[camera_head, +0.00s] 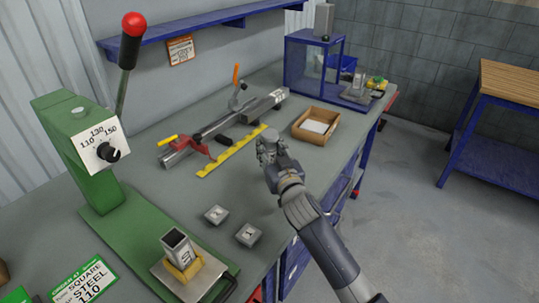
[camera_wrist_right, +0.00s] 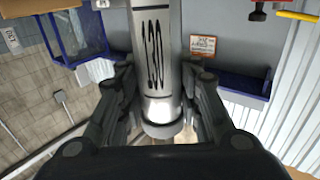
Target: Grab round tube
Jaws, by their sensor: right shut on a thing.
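A grey round tube marked 130 (camera_wrist_right: 155,60) stands out between the fingers of my right gripper (camera_wrist_right: 160,100) in the right wrist view. The fingers lie along both sides of it, shut on it. In the head view my right gripper (camera_head: 268,150) is above the bench, near its front edge and left of the cardboard box. The tube is mostly hidden by the gripper there. My left gripper is not in view.
A green machine (camera_head: 75,140) with a red-knobbed lever stands at left, with a square steel tube (camera_head: 177,243) on its base. Two small metal blocks (camera_head: 216,214) lie on the bench. A yellow ruler (camera_head: 232,152), clamp rail (camera_head: 220,128) and cardboard box (camera_head: 300,133) lie behind.

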